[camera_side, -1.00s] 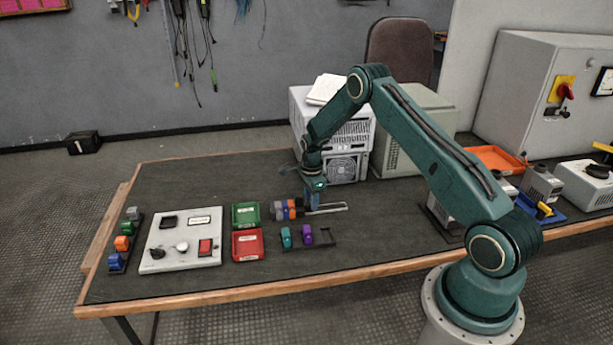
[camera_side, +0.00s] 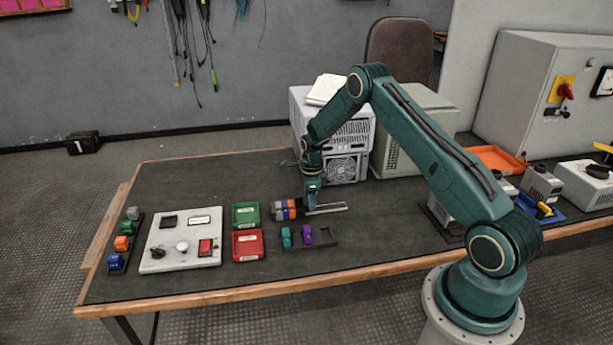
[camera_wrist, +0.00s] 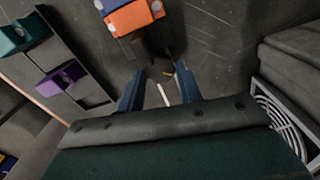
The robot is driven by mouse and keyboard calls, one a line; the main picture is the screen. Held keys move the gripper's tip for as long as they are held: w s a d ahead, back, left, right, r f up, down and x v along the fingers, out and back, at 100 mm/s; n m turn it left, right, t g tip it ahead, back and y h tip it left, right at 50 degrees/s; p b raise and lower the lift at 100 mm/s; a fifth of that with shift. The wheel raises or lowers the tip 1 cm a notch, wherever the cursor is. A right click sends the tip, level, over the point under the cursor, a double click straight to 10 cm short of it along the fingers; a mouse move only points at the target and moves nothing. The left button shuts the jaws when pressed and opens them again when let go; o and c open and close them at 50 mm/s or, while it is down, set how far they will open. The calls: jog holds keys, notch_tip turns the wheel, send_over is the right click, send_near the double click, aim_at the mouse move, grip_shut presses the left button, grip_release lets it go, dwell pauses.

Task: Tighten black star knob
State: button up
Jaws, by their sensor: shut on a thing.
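My gripper (camera_side: 311,207) points down at the right end of a row of small blocks on a metal rail (camera_side: 328,209). In the wrist view, my gripper's (camera_wrist: 160,68) two blue fingers stand on either side of a dark part beside the orange block (camera_wrist: 135,16). They are shut on this dark part, which appears to be the black star knob (camera_wrist: 153,46). Its star shape is hard to make out against the dark mat. In the side view my fingers hide it. The orange block (camera_side: 292,209) also shows there, in the row left of my gripper.
A dark rack with a teal clip (camera_side: 286,237) and a purple clip (camera_side: 307,235) lies in front of my gripper. Green (camera_side: 245,215) and red (camera_side: 248,244) trays and a white panel (camera_side: 180,240) lie to the left. A ventilated grey box (camera_side: 345,165) stands close behind.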

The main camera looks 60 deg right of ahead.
jog(key=shift+m, duration=0.6)
jog(key=shift+m, duration=1.4)
jog(key=o, duration=0.9)
jog(key=shift+r, duration=0.1)
jog(key=shift+r, duration=3.45)
jog(key=shift+c, duration=0.3)
